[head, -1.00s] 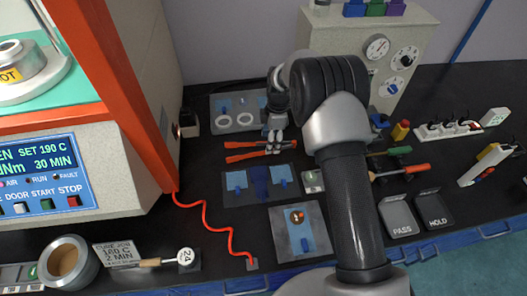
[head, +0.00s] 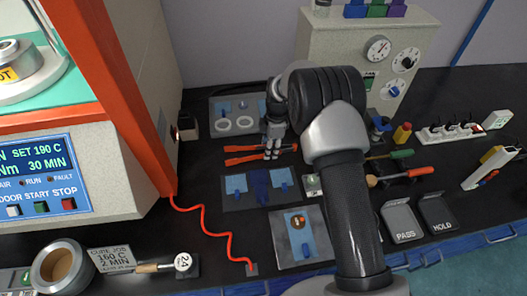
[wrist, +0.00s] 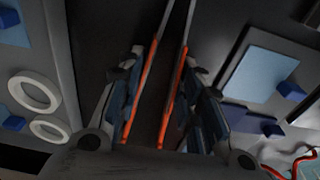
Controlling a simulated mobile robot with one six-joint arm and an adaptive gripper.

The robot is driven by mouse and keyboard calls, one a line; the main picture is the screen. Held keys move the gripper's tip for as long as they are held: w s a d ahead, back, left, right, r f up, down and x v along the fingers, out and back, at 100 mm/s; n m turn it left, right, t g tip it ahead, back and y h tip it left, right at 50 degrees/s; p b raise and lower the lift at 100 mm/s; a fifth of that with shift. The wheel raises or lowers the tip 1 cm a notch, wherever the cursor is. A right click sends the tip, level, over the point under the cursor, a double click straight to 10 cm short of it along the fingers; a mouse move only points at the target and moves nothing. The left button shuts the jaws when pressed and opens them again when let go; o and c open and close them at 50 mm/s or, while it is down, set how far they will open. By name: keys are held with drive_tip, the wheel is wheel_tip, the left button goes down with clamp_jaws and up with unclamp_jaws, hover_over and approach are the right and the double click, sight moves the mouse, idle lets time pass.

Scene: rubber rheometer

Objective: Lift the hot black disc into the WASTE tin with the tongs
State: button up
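The tongs (head: 245,159) have orange handles and lie on the black bench in the head view. In the wrist view their two orange-sided arms (wrist: 138,95) run between my fingers. My gripper (head: 273,148) is down at the tongs, with one finger outside each arm. It looks open, with the fingers close beside the tongs; contact cannot be told. A round open metal tin (head: 38,279), brown inside, stands at lower left; I read no WASTE label on it. I cannot make out the hot black disc. A silver round part with a HOT label (head: 8,75) sits inside the machine.
The orange-framed machine (head: 120,90) stands left. A tray with white rings (head: 235,124) lies behind the tongs and a dark mat with blue pads (head: 236,184) in front. A red cable (head: 205,215) crosses the bench. PASS (head: 402,222) and HOLD (head: 438,212) trays are right.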

drive_tip(key=shift+r, duration=0.15)
wheel_tip(320, 180, up, 12)
drive_tip(key=p, duration=0.6)
drive_tip(key=shift+p, duration=0.4)
